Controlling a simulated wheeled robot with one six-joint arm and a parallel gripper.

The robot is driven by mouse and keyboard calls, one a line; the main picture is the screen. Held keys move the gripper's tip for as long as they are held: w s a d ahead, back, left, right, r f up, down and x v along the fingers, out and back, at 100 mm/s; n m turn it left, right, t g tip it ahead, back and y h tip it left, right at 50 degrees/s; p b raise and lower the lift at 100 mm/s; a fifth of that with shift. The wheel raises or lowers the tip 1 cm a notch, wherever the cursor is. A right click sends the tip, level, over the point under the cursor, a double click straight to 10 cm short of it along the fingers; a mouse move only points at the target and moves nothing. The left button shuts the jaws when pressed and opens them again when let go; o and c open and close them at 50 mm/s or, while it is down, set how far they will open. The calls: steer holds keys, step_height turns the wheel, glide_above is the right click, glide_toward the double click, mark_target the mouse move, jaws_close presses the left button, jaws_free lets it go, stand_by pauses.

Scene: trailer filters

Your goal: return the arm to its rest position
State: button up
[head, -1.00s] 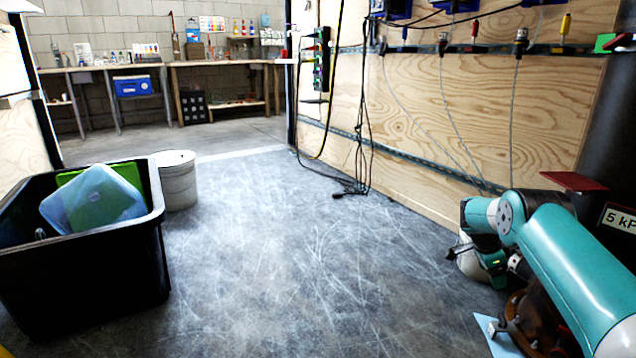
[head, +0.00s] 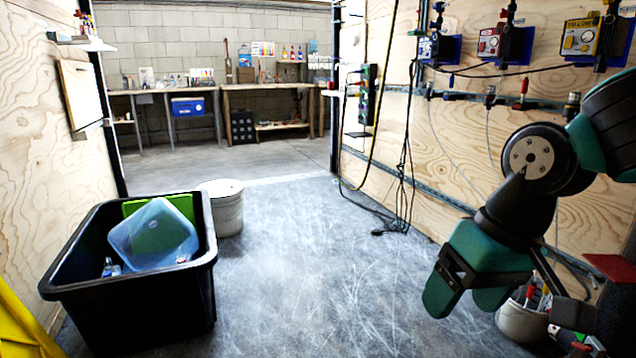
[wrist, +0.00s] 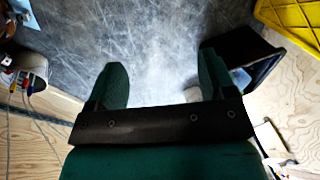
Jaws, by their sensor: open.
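My arm (head: 540,165) shows at the right of the head view, with its links bent and raised. My gripper (head: 464,302) hangs from it, pointing down above the grey floor. In the wrist view my gripper (wrist: 162,82) has its two green fingers spread wide apart, with only floor between them. It is open and empty, and touches nothing that I can see.
A black bin (head: 150,312) with a translucent lid (head: 153,236) inside stands at the left. A white bucket (head: 224,208) stands behind it. Another bucket (head: 522,322) with small items is near the gripper, lower right. Mid-floor is clear.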

steer(key=s+a+r+n+y+p, duration=0.1)
steer(key=s+n, duration=0.1)
steer(key=s, duration=0.4)
steer(key=s+a+r+n+p, duration=0.1)
steer(key=s+a+r+n, duration=0.1)
steer(key=s, duration=0.4)
step_height(320, 180, up, 37)
steer(key=w+p, duration=0.1)
steer(key=p, duration=3.6)
steer(key=shift+d+r+g+p, duration=0.2)
steer(key=shift+g+p, duration=0.15)
steer(key=shift+g, duration=0.05)
